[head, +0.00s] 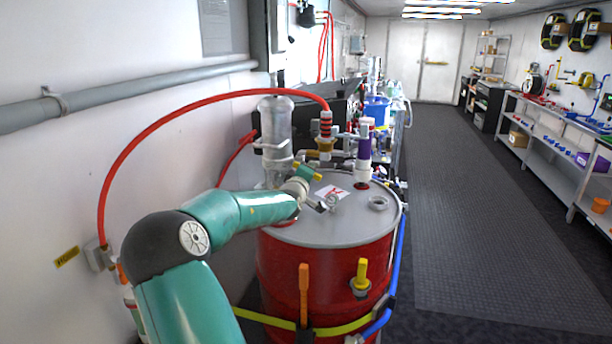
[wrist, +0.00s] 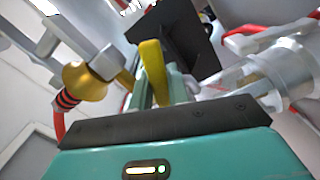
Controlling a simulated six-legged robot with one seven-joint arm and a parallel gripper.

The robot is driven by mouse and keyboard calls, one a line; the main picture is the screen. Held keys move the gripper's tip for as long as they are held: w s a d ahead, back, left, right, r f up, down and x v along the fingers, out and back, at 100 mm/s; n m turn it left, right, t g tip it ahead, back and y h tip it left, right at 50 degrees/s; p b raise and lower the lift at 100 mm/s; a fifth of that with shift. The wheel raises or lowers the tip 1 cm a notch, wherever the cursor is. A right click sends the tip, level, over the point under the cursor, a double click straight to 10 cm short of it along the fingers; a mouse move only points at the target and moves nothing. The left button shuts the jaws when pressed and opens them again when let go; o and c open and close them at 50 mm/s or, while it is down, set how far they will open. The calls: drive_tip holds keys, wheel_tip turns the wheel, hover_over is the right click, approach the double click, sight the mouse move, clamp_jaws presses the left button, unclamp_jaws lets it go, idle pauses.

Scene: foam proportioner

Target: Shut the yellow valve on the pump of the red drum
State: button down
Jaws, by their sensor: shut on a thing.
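The red drum (head: 275,270) stands in the middle of the head view with a grey lid (head: 335,228). The pump (head: 275,135) rises from its far left side as a clear cylinder with metal fittings. The yellow valve handle (head: 318,177) shows as small yellow ends on either side of my gripper (head: 306,171). In the wrist view the yellow handle (wrist: 152,68) stands up between the teal fingers of my gripper (wrist: 160,92), which are shut on it. The valve body is mostly hidden in the head view by my gripper and wrist.
A red hose (head: 150,125) arches from the wall to a brass fitting (head: 325,145) beside the pump. A purple-and-white fitting (head: 364,150) stands on the lid. The dark floor mat (head: 480,210) to the right is clear.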

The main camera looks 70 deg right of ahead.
drive_tip(key=shift+r+n, duration=0.25)
drive_tip(key=shift+n, duration=0.5)
drive_tip(key=shift+r+n, duration=0.2)
drive_tip(key=shift+n, duration=0.55)
drive_tip(key=shift+s, duration=0.1)
drive_tip(key=c, duration=1.6)
unclamp_jaws()
drive_tip(key=shift+a+r, duration=0.1)
drive_tip(key=shift+a, duration=0.05)
drive_tip(key=a, duration=0.4)
drive_tip(key=s+a, duration=0.1)
drive_tip(key=a, duration=0.4)
drive_tip(key=s+a, duration=0.1)
drive_tip(key=a, duration=0.3)
drive_tip(key=shift+s+a, duration=0.1)
drive_tip(key=shift+a, duration=0.1)
